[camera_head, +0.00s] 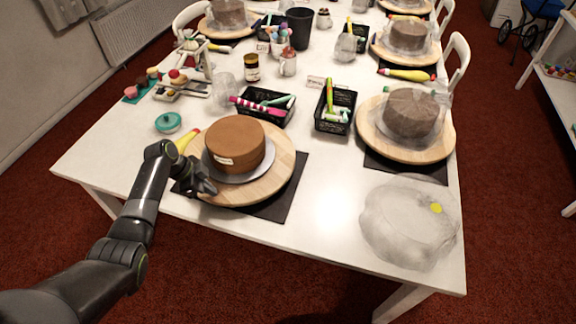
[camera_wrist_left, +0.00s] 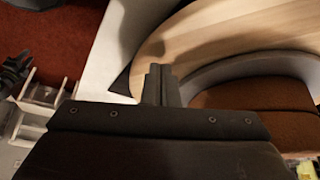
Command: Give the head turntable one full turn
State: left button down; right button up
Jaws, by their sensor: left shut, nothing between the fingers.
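The nearest wooden turntable (camera_head: 284,172) sits on a dark mat (camera_head: 285,200) near the front left of the table. It bears a brown cake (camera_head: 236,143) on a grey board (camera_head: 262,168). My left gripper (camera_head: 208,188) is shut and empty at the turntable's left front edge. In the left wrist view the closed fingers (camera_wrist_left: 160,82) lie against or just over the wooden turntable's rim (camera_wrist_left: 200,40); I cannot tell whether they touch. The cake (camera_wrist_left: 255,98) and its board (camera_wrist_left: 225,68) show to the right. My right gripper is not in view.
A second turntable (camera_head: 374,138) with a wrapped cake (camera_head: 412,113) stands to the right. A crumpled clear bag (camera_head: 408,222) lies at the front right. Black baskets (camera_head: 336,110), a teal-lidded jar (camera_head: 168,123) and a yellow tube (camera_head: 187,139) are nearby. The front middle table is clear.

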aim_at(258, 196)
pick_arm(q)
jog(key=shift+f+b, duration=0.3)
jog(key=shift+f, duration=0.2)
jog(key=shift+d, duration=0.15)
jog(key=d+p, duration=0.1)
jog(key=d, duration=0.2)
jog(key=s+d+p, duration=0.1)
jog(key=d, duration=0.2)
jog(key=shift+s, duration=0.1)
jog(key=shift+w+d+b, duration=0.1)
jog(key=shift+w+d, duration=0.1)
jog(key=shift+d, duration=0.85)
jog(key=shift+w+d+b, duration=0.15)
jog(key=shift+w+d, duration=0.05)
jog(key=shift+d, duration=0.85)
jog(key=shift+w+d+b, duration=0.1)
jog(key=shift+w+d, duration=0.1)
jog(key=shift+d, duration=0.85)
